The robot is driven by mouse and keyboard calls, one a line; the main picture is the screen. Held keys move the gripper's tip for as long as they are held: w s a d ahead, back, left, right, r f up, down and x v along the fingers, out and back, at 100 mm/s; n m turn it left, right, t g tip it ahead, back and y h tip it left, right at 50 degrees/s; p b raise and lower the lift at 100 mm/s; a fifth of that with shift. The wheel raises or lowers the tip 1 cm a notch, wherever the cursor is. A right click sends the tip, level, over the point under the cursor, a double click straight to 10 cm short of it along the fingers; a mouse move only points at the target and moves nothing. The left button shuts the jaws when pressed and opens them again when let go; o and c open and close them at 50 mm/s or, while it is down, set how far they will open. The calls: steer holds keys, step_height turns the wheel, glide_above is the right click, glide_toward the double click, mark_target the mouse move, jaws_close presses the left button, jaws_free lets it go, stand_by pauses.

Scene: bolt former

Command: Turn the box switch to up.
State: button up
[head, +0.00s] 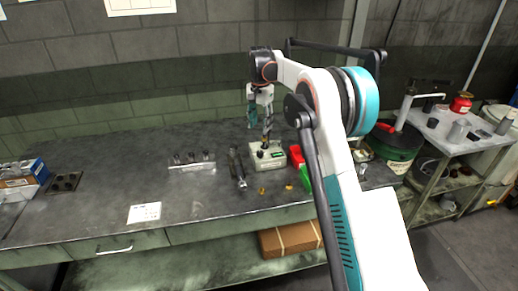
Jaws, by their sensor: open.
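A pale box (267,161) with a small dark-green patch and small dark details on its top stands on the dark workbench, right of centre. It appears to be the switch box, but the switch's position is too small to tell. My gripper (266,139) hangs down from my arm just above the back of this box, fingers pointing down. It is open, with nothing visible between its fingers. Whether a fingertip touches the switch cannot be told.
A red bin (297,156) and a green bin (306,179) stand close to the box's right. A dark metal cylinder tool (237,167) lies to its left, and a rack (192,163) farther left. Small brass pieces (262,191) lie in front. The bench's left middle is mostly clear.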

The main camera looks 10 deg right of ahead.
mark_target(260, 152)
step_height(260, 152, down, 13)
steer(key=b, duration=0.3)
steer(key=shift+c, duration=0.4)
jaws_close()
